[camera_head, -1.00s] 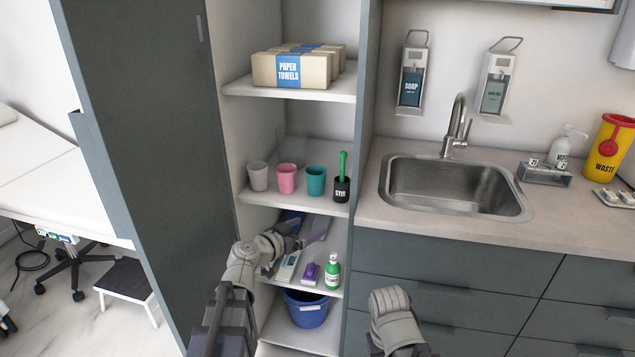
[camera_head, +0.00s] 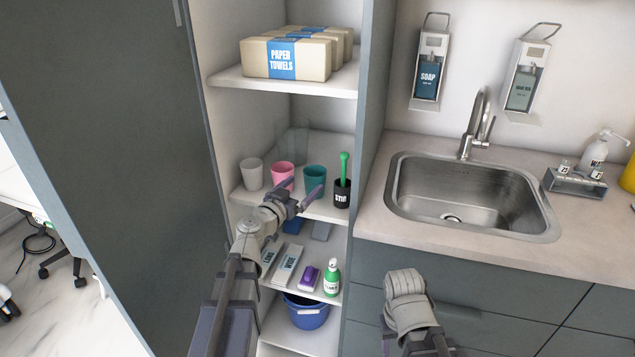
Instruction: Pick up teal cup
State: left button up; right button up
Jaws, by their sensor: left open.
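The teal cup (camera_head: 315,176) stands upright on the middle shelf of the open cabinet, between a pink cup (camera_head: 282,174) and a black holder with a green handle (camera_head: 343,190). My left gripper (camera_head: 301,191) is open at the front edge of that shelf. One finger is in front of the pink cup and the other overlaps the lower front of the teal cup in the picture. I cannot tell whether it touches either. My right arm shows at the lower right, in front of the drawers; its fingers are not in view.
A white cup (camera_head: 251,174) stands left of the pink one. Paper towel boxes (camera_head: 290,57) sit on the shelf above. The shelf below holds boxes, a purple item (camera_head: 309,278) and a green bottle (camera_head: 332,277). The open cabinet door (camera_head: 110,130) bounds the left; a sink (camera_head: 470,195) is right.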

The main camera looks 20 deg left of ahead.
aim_at(320, 170)
pick_arm(q)
jog(key=shift+x, duration=3.95)
jog(key=shift+r, duration=0.1)
jog(key=shift+s, duration=0.1)
jog(key=shift+c, duration=0.2)
jog(key=c, duration=1.1)
jog(key=shift+r, duration=0.15)
